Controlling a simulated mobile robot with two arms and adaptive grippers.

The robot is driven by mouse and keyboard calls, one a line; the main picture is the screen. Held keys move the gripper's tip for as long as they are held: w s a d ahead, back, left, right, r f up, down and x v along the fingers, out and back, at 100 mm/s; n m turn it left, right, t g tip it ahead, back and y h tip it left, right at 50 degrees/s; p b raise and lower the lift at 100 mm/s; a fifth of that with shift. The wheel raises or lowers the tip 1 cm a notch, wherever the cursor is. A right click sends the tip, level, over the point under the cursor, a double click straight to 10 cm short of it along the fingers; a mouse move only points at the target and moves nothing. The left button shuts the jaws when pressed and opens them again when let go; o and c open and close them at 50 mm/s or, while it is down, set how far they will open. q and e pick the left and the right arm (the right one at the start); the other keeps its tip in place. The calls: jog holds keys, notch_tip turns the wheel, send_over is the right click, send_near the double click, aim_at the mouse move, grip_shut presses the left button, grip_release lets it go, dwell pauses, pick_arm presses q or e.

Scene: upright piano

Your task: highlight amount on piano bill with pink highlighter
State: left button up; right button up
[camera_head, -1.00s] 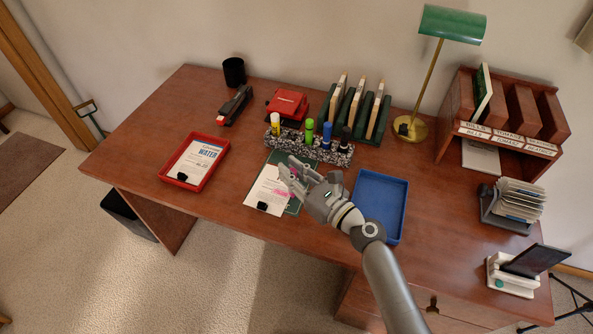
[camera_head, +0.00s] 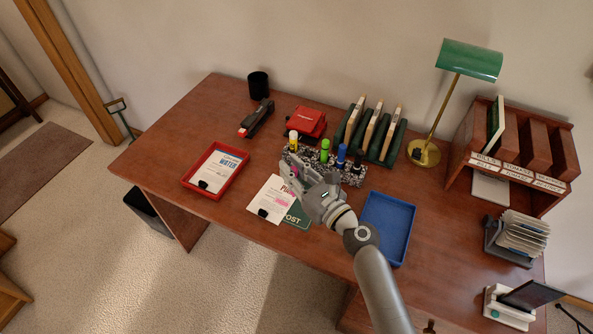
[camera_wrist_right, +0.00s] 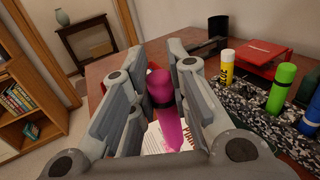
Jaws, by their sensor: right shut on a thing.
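A pink patch (camera_head: 288,188) shows by the bill's right edge; I cannot tell if the highlighter's tip touches the paper. The bill lies partly over a green mat (camera_head: 298,215) marked POST. Its printed text is too small to read. My left gripper is not in view.
A speckled pen holder (camera_head: 352,177) with yellow, green, blue and black markers stands just behind my right gripper. A red tray (camera_head: 210,192) with a water bill is to the left, a blue tray (camera_head: 388,225) to the right. Desk stays free between the red tray and bill.

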jog(key=shift+r+p, duration=0.85)
jog(key=shift+r, duration=0.35)
jog(key=shift+d, duration=0.1)
jog(key=shift+f, duration=0.1)
